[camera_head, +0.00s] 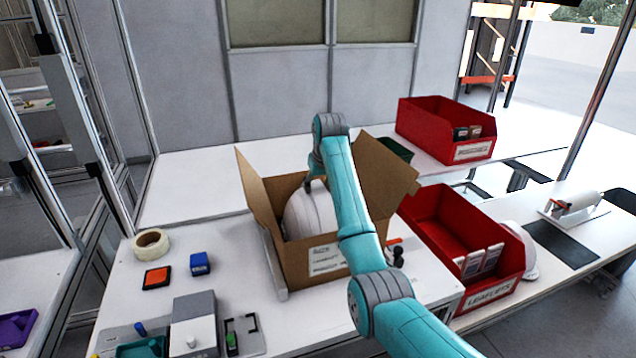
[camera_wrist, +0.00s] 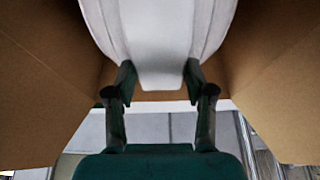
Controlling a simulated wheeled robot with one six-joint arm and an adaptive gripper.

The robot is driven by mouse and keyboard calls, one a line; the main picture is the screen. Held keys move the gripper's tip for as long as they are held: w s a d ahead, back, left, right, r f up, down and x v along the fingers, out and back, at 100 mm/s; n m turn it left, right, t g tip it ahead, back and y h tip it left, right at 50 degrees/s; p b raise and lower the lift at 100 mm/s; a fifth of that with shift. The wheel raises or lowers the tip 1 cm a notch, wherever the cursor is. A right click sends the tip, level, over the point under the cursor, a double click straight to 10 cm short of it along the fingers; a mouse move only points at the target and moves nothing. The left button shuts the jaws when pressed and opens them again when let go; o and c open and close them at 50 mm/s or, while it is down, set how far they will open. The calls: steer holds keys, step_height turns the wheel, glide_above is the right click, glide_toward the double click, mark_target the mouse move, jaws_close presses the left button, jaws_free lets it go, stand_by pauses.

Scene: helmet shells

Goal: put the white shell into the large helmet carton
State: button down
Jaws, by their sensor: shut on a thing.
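The white shell (camera_head: 308,212) is inside the open brown helmet carton (camera_head: 318,259), between its raised flaps, in the head view. The carton stands on the white table and has a label on its near wall. My gripper (camera_wrist: 157,82) has its fingers on either side of the shell's narrow edge and is shut on it. In the wrist view the shell (camera_wrist: 160,35) fills the top middle, with carton walls on both sides. In the head view my arm hides part of the carton's right side. I cannot tell whether the shell touches the carton floor.
Red bins (camera_head: 466,244) and (camera_head: 446,130) stand right of and behind the carton. Another white rounded shell (camera_head: 524,250) is partly hidden behind the nearer bin. A tape roll (camera_head: 151,243), an orange pad (camera_head: 157,277) and a blue box (camera_head: 200,263) lie left.

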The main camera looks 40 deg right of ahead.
steer(key=shift+f, duration=1.4)
steer(key=shift+c, duration=1.6)
jaws_free()
steer(key=v, duration=1.2)
